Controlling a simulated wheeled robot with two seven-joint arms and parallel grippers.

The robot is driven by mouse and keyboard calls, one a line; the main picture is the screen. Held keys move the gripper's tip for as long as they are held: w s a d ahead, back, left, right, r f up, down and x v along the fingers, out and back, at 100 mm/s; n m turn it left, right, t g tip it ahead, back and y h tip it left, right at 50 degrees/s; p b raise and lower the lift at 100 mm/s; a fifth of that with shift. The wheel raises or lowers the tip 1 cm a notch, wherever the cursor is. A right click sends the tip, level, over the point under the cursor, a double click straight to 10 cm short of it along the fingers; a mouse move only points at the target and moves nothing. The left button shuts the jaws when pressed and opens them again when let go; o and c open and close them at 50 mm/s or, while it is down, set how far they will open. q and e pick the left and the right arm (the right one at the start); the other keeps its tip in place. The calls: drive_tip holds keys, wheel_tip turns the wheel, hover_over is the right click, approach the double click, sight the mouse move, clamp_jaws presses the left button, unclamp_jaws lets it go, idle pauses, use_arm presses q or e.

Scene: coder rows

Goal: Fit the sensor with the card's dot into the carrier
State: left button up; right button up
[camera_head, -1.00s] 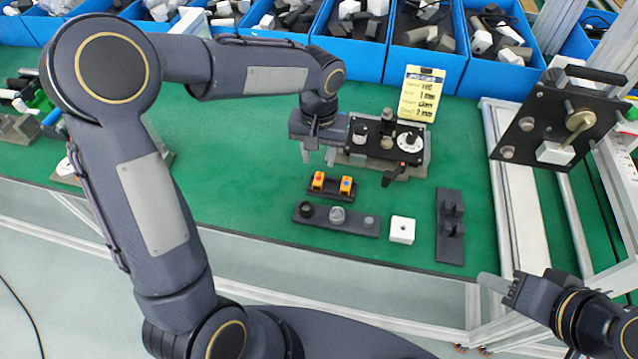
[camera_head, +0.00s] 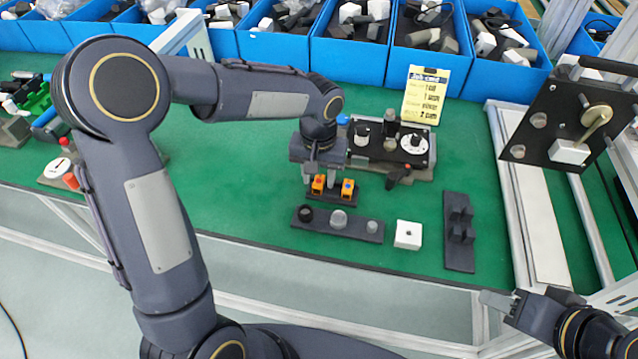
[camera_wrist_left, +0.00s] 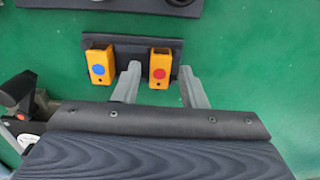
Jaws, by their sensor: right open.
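Two orange sensors stand in a dark holder (camera_wrist_left: 130,43): one with a red dot (camera_head: 318,184), one with a blue dot (camera_head: 348,188). In the left wrist view the red-dot sensor (camera_wrist_left: 160,67) is between my fingers and the blue-dot sensor (camera_wrist_left: 100,66) is outside them. My left gripper (camera_head: 322,175) is open, with its fingers (camera_wrist_left: 160,86) either side of the red-dot sensor; contact cannot be told. My right gripper (camera_head: 505,302) is open and empty beyond the table's front edge. The yellow job card (camera_head: 424,95) stands at the back; its dot cannot be made out. I cannot tell which part is the carrier.
A black panel with a dial (camera_head: 413,144) sits behind the sensors. A dark strip with round parts (camera_head: 355,228), a white block (camera_head: 408,235) and a dark bracket (camera_head: 459,255) lie in front and to the right. Blue bins (camera_head: 350,60) line the back.

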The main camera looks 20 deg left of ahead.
use_arm(q)
clamp_jaws()
drive_tip(key=shift+r, duration=0.1)
